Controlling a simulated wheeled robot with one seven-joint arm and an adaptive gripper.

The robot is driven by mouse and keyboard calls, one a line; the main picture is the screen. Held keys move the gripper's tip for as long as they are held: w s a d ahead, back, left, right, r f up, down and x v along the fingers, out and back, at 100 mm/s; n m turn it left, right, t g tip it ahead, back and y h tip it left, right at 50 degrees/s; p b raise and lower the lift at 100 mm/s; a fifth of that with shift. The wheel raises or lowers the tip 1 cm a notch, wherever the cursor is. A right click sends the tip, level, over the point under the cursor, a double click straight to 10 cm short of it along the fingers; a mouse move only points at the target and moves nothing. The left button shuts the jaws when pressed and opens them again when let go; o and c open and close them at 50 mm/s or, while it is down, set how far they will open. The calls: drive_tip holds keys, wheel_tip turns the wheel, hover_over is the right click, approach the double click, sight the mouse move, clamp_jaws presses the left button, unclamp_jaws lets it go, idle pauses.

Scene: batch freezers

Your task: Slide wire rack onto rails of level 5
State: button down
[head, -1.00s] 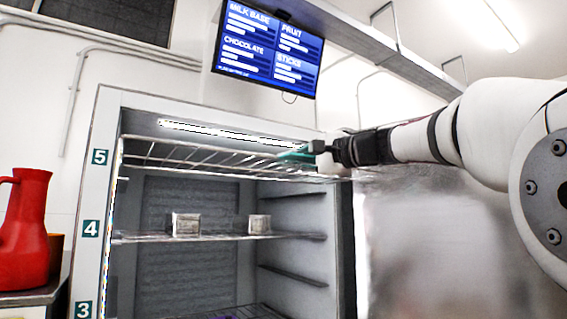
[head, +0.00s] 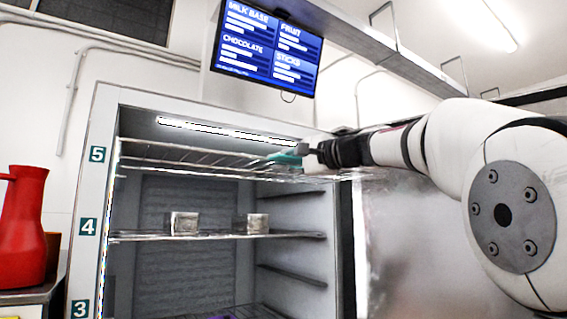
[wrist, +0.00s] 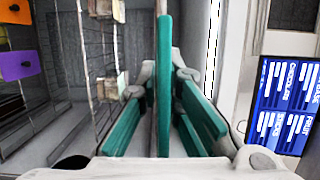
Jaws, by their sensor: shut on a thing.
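The wire rack (head: 190,157) lies roughly level in the top of the open freezer cabinet, at the height of the label 5 (head: 97,154). My gripper (head: 290,158) is at its right front part, with green fingers shut on the rack's edge. In the wrist view the green fingers (wrist: 165,90) close around a thin bar of the rack. Whether the rack's far edges sit on the level 5 rails cannot be told.
Below, a level 4 shelf (head: 220,236) carries two small boxes (head: 184,223) (head: 257,223). The open door (head: 410,240) stands at the right. A red jug (head: 22,225) is on a counter at the left. A menu screen (head: 267,45) hangs above.

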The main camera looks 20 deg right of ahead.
sight(257, 170)
drive_tip(key=shift+w+a+r, duration=0.1)
idle(0.3)
drive_tip(key=shift+w+a, duration=0.3)
drive_tip(key=shift+w, duration=0.65)
drive_tip(key=shift+w+a, duration=0.3)
drive_tip(key=shift+w, duration=0.6)
drive_tip(key=shift+w+a, duration=0.3)
drive_tip(key=shift+w, duration=0.75)
drive_tip(key=shift+w+a+f, duration=0.1)
drive_tip(key=shift+w+a, duration=0.2)
drive_tip(key=shift+w, duration=0.6)
drive_tip(key=shift+w+a+f, duration=0.1)
drive_tip(key=shift+w+a, duration=0.2)
drive_tip(key=shift+w, duration=0.65)
drive_tip(key=shift+w+a, duration=0.3)
drive_tip(key=shift+w, duration=0.7)
